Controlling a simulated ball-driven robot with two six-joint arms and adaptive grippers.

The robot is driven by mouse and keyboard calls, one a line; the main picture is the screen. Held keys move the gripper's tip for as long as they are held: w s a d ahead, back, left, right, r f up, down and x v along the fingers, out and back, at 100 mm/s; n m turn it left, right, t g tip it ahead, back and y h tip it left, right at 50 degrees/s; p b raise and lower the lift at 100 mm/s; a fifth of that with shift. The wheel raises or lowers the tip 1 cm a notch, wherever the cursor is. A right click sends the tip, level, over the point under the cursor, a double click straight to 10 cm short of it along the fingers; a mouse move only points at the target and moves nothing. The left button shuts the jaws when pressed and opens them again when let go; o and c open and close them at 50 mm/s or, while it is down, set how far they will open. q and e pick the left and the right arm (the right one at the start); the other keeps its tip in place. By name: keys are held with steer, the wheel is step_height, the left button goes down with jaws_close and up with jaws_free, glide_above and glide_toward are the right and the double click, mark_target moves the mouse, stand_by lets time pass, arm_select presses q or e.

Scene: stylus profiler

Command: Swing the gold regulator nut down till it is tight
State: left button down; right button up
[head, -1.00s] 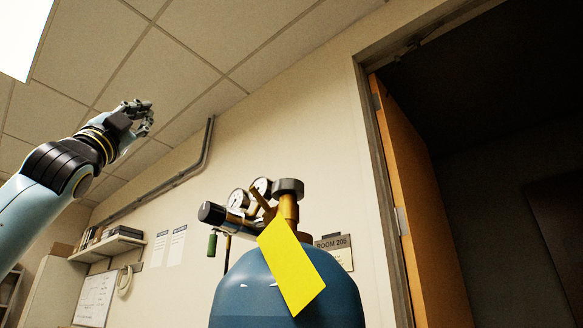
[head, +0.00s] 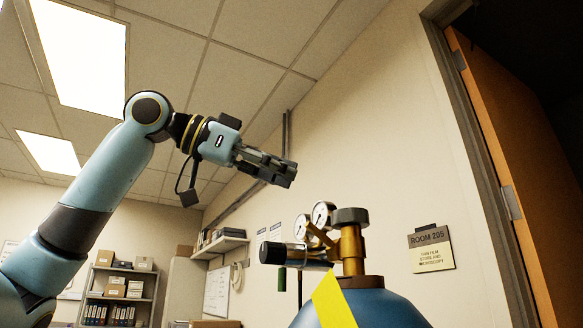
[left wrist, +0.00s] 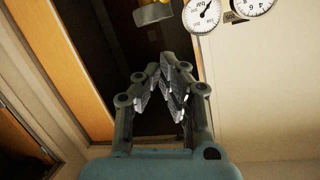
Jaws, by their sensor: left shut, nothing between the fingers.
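A blue gas cylinder (head: 375,308) carries a brass valve (head: 352,250) with a dark handwheel (head: 350,215) on top. The gold regulator nut's arm (head: 318,233) shows left of the valve, slanting up to the left; the nut itself is partly hidden by the fittings. Two gauges (head: 323,213) and a black regulator knob (head: 272,252) sit left of it. My left gripper (head: 288,173) is shut and empty, up and left of the handwheel, apart from everything. In the left wrist view its fingers (left wrist: 161,75) are together, with the handwheel (left wrist: 152,13) and gauges (left wrist: 202,15) beyond.
A yellow tag (head: 333,302) hangs in front of the cylinder's shoulder. A wall with a room sign (head: 431,249) and an open orange door (head: 510,165) stand on the right. Shelves with boxes (head: 120,288) are at the back left. The air between gripper and regulator is clear.

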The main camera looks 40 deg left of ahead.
mark_target(332, 214)
arm_select(q)
steer(key=w+f, duration=0.1)
steer(key=w, duration=0.1)
steer(key=w+d+f+p, duration=0.1)
steer(key=f, duration=0.1)
steer(key=w+d+f, duration=0.1)
steer(key=w+f, duration=0.1)
steer(key=shift+w, duration=0.35)
steer(key=shift+d, duration=0.1)
arm_select(e)
steer(key=shift+w+d+r, duration=0.1)
steer(key=shift+d+r, duration=0.05)
steer(key=shift+r, duration=0.3)
steer(key=shift+w+d+r, duration=0.1)
steer(key=shift+r, duration=0.35)
arm_select(q)
steer(key=shift+w, duration=0.1)
arm_select(e)
steer(key=shift+s, duration=0.1)
